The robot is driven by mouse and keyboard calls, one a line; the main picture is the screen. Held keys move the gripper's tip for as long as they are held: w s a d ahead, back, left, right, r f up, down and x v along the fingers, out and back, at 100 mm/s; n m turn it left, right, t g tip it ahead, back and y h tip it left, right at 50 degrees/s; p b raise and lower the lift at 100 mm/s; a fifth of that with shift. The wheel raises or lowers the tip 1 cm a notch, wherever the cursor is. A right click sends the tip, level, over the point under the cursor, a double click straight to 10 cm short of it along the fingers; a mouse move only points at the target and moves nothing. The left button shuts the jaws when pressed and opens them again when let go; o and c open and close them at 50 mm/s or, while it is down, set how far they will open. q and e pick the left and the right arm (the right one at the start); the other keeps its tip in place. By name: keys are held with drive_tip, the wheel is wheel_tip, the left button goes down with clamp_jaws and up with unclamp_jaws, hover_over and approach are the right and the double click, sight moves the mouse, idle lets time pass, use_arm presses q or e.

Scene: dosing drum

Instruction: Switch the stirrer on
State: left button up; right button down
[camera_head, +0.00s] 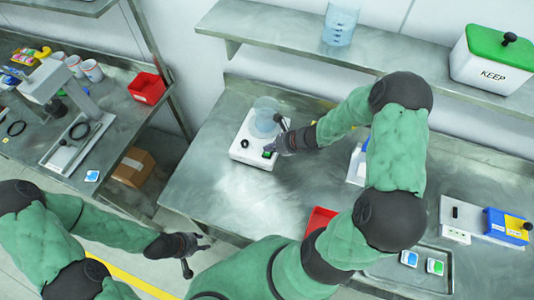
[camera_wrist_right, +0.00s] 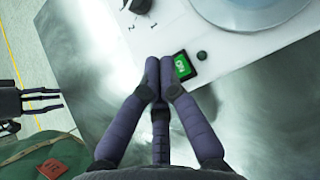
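The stirrer (camera_head: 243,152) is a white box on the steel bench with a clear vessel (camera_head: 266,112) on it. In the right wrist view its white top (camera_wrist_right: 235,48) carries a black knob and a dark-framed switch with a green face (camera_wrist_right: 183,66). White lettering on the face seems to read ON. My right gripper (camera_head: 272,149) is over the stirrer's front edge. In the right wrist view its fingertips (camera_wrist_right: 160,68) are together and empty, right beside the switch; I cannot tell whether they touch it. My left gripper (camera_head: 198,250) is open and empty, away from the bench.
A red bin (camera_head: 320,220) and a tray (camera_head: 440,280) are on the bench near my right arm. A blue and yellow box (camera_head: 507,227) is at the right. A shelf (camera_head: 290,40) runs above the bench. The bench left of the stirrer is clear.

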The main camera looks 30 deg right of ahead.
drive_tip(key=shift+a+f+b, duration=0.1)
drive_tip(key=shift+f+b, duration=0.25)
drive_tip(key=shift+s+a+f+b, duration=0.1)
drive_tip(key=shift+f+b, duration=0.25)
drive_tip(key=shift+b, duration=0.1)
idle(0.7)
drive_tip(key=shift+r, duration=0.1)
drive_tip(key=shift+d+r+p, duration=0.2)
drive_tip(key=shift+r+p, duration=0.5)
drive_tip(key=shift+p, duration=0.05)
drive_tip(key=shift+r, duration=0.1)
drive_tip(key=r+p, duration=0.3)
drive_tip(key=w+d+r+p, duration=0.1)
drive_tip(key=shift+r+p, duration=0.35)
drive_tip(key=shift+r, duration=0.05)
drive_tip(key=shift+f, duration=0.1)
idle(0.5)
